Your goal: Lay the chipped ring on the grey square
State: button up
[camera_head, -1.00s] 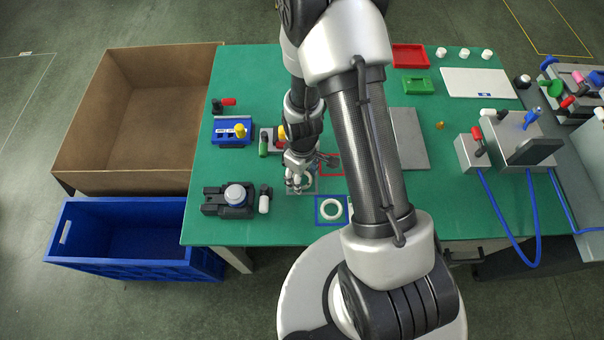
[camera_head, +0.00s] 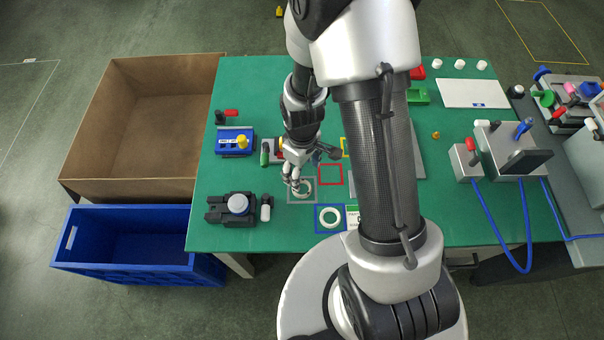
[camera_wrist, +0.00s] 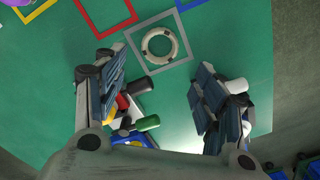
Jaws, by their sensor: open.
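A pale ring with dark marks on its rim, the chipped ring (camera_wrist: 171,45), lies flat inside the grey square outline (camera_wrist: 189,57) in the wrist view. In the head view the ring (camera_head: 308,187) also lies within the grey square (camera_head: 290,199), partly hidden by my gripper. My gripper (camera_head: 294,185) is beside the ring at its left in the head view. In the wrist view my gripper (camera_wrist: 160,88) has its fingers wide apart with nothing between them, and the ring is beyond the fingertips, apart from them.
A second white ring (camera_head: 330,217) lies in the blue square (camera_head: 317,231). A red square (camera_head: 331,184) adjoins the grey one. A black fixture with a round pale top (camera_head: 238,204) stands left. A blue block with a yellow knob (camera_head: 235,141) stands behind it.

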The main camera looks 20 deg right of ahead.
notch_tip(320, 180, up, 20)
jog(key=s+m+t, duration=0.2)
jog(key=m, duration=0.1)
jog(key=s+r+m+t, duration=0.2)
jog(key=s+r+m, duration=0.2)
jog(key=s+r, duration=0.8)
jog(key=shift+s+t+p, duration=0.3)
jog(key=shift+s, duration=0.25)
jog(key=shift+f, duration=0.1)
